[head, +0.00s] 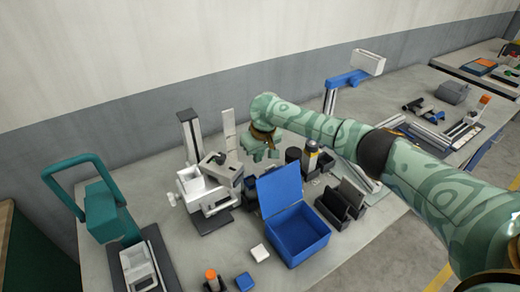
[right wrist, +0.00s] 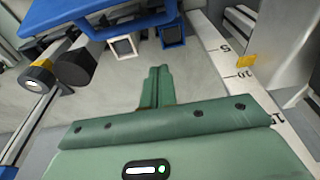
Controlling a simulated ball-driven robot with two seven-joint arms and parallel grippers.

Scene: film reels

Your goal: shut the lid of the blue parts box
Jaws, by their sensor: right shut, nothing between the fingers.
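The blue parts box (head: 298,236) stands open on the table in the head view, with its inside showing. Its blue lid (head: 280,189) is raised at the back side and leans up steeply. My right gripper (head: 262,156) is shut and empty, just behind and above the lid's upper edge. Whether it touches the lid cannot be told, but a gap seems to show. In the right wrist view its closed green fingers (right wrist: 156,86) point at a pale surface. My left gripper is not in view.
A grey-white apparatus (head: 212,185) stands left of the lid. Dark upright holders (head: 343,203) are close to the box's right, and a dark bottle (head: 311,155) stands behind. A teal press (head: 103,212) is farther left.

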